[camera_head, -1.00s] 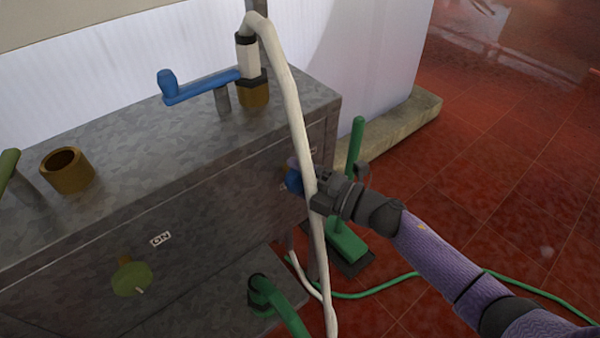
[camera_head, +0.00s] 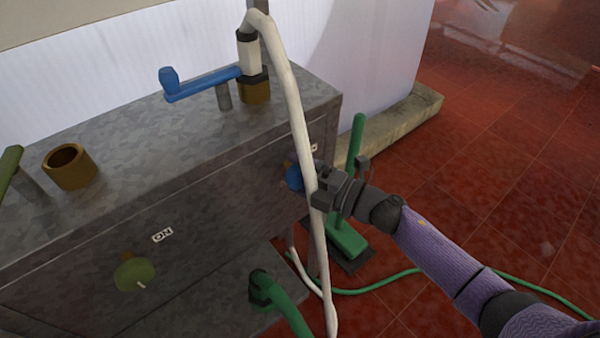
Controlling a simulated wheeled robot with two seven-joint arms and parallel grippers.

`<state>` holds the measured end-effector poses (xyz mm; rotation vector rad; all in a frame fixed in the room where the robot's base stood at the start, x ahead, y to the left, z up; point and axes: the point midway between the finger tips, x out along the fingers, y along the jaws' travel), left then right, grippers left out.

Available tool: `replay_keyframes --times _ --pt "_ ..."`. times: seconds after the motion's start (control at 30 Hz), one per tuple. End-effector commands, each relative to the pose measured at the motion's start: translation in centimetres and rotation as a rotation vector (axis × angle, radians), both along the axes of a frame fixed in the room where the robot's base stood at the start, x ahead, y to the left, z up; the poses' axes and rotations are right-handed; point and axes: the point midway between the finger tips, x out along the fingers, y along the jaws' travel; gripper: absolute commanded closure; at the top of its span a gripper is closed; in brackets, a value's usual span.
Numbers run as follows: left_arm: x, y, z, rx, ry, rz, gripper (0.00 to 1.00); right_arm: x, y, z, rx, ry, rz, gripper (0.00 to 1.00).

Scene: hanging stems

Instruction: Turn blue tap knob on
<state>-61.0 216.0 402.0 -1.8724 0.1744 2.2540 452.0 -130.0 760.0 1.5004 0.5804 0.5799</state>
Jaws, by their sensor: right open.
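The blue tap knob (camera_head: 293,177) sits on the front face of the grey metal box (camera_head: 200,190), near its right end. The white hose (camera_head: 300,130) hangs down in front of it and hides part of it. My right gripper (camera_head: 316,188) is at the knob, coming from the right, with the hose crossing over its fingertips. The jaws are open, but the fingertips are mostly hidden, so I cannot tell whether they touch the knob. My left gripper is not in view.
A green knob (camera_head: 134,273) with an ON label (camera_head: 162,235) is on the box's left front. A blue lever (camera_head: 200,85) and a brass socket (camera_head: 69,167) are on top. A green-handled tool (camera_head: 352,190) stands behind my gripper. Red floor at right is mostly open.

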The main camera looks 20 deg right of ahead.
Motion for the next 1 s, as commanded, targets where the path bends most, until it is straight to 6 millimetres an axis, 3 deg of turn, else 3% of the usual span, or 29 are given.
replay_keyframes --times 0.5,1.0 --pt "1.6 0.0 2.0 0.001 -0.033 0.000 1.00 -6.8 -6.2 0.1 -0.001 0.001 0.000 0.00" --pt "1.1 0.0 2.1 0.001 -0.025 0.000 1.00 -7.3 -6.7 -0.1 0.002 0.004 -0.004 0.00"
